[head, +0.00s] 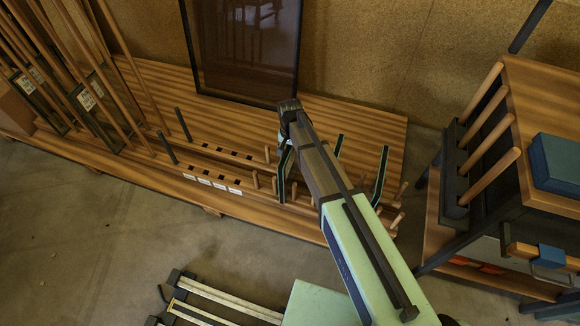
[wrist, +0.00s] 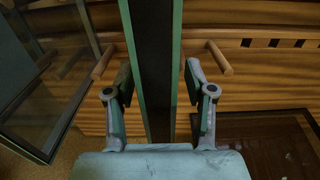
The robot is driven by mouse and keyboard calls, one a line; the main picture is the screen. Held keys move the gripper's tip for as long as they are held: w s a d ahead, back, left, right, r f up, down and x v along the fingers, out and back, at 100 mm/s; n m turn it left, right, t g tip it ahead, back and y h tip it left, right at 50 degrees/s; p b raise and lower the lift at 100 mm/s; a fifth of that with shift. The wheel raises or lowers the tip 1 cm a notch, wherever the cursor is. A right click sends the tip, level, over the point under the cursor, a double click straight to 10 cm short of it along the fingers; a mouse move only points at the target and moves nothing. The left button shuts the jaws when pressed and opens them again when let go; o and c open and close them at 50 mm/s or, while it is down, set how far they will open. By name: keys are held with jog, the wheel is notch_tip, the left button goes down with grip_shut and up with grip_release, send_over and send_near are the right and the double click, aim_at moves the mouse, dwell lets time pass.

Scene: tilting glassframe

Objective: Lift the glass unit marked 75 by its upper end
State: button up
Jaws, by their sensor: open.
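A glass unit (wrist: 158,60) with green edges and a dark middle shows edge-on in the wrist view, standing between the pegs. My gripper (wrist: 159,80) is open, one finger on each side of this unit, with a gap visible at both sides. Its lower part in the picture passes behind my gripper's body. In the head view my gripper (head: 287,125) is over the right part of the rack, largely hidden by my own arm. Green-edged units (head: 283,165) stand near it there. No number 75 is legible on any unit.
A wooden rack (head: 350,120) with pegs and small white labels (head: 205,181) runs along the wall. A dark framed pane (head: 247,45) leans at the back. Labelled units and poles (head: 88,97) crowd the left. A wooden stand (head: 540,90) with a blue box (head: 556,163) is at right.

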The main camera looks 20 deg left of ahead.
jog(key=shift+f, duration=0.85)
grip_shut()
jog(key=shift+r, duration=0.1)
notch_tip(320, 180, up, 20)
jog(key=p, duration=0.2)
jog(key=shift+p, duration=0.35)
